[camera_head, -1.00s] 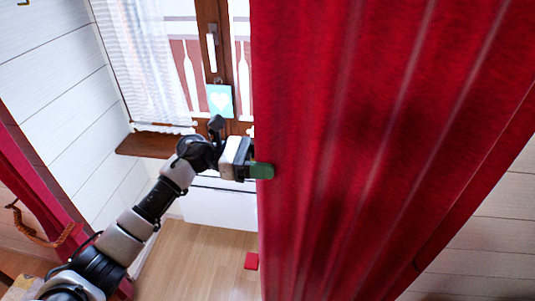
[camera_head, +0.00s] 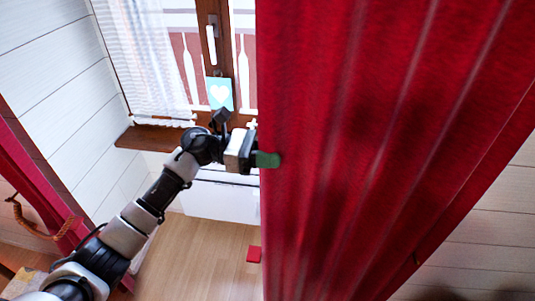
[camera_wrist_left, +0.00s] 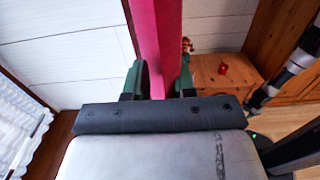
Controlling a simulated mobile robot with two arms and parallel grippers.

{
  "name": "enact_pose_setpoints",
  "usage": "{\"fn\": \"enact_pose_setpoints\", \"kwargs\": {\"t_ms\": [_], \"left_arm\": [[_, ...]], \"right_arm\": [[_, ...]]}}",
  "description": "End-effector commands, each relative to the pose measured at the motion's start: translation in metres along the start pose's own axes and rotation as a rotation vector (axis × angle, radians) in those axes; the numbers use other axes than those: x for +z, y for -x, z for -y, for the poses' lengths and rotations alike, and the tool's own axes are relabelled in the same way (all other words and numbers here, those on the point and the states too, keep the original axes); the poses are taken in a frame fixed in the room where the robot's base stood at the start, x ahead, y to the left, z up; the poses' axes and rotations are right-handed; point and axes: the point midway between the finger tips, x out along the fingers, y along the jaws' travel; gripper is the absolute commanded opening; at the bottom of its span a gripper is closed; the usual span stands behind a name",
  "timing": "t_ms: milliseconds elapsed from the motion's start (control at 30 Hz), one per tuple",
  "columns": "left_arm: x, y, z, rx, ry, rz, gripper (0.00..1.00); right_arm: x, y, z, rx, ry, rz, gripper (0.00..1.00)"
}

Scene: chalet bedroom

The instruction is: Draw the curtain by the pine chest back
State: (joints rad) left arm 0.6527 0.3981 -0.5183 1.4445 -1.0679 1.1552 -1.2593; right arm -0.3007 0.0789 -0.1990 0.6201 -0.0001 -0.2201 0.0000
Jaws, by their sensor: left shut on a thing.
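A long red curtain (camera_head: 390,140) hangs in folds across the right half of the head view and covers part of the window. My left gripper (camera_head: 268,160) is at the curtain's left edge, with a green finger against the red cloth. In the left wrist view, my left gripper (camera_wrist_left: 159,82) is shut on the curtain's edge (camera_wrist_left: 157,40), which runs up between its two fingers. The pine chest (camera_wrist_left: 222,76) stands behind the curtain strip, to the right, with a small red object on top. My right gripper is not seen.
Another red curtain (camera_head: 40,180) hangs at the left.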

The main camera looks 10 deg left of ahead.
Motion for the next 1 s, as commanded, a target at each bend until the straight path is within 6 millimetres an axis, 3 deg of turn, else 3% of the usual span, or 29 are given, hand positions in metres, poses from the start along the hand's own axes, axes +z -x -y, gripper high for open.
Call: {"fn": "enact_pose_setpoints", "kwargs": {"t_ms": [167,600,800,1000], "left_arm": [[-0.006,-0.035,0.001,-0.003,-0.005,0.005,0.00],[-0.004,-0.155,0.001,-0.004,-0.004,0.004,0.00],[-0.002,-0.189,0.001,-0.003,-0.002,0.002,0.00],[0.000,-0.203,0.000,-0.001,0.000,0.001,0.00]], "right_arm": [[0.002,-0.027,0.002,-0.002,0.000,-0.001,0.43],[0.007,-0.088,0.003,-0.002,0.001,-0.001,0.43],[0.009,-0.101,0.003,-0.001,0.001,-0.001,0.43],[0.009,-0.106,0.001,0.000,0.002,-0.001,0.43]]}}
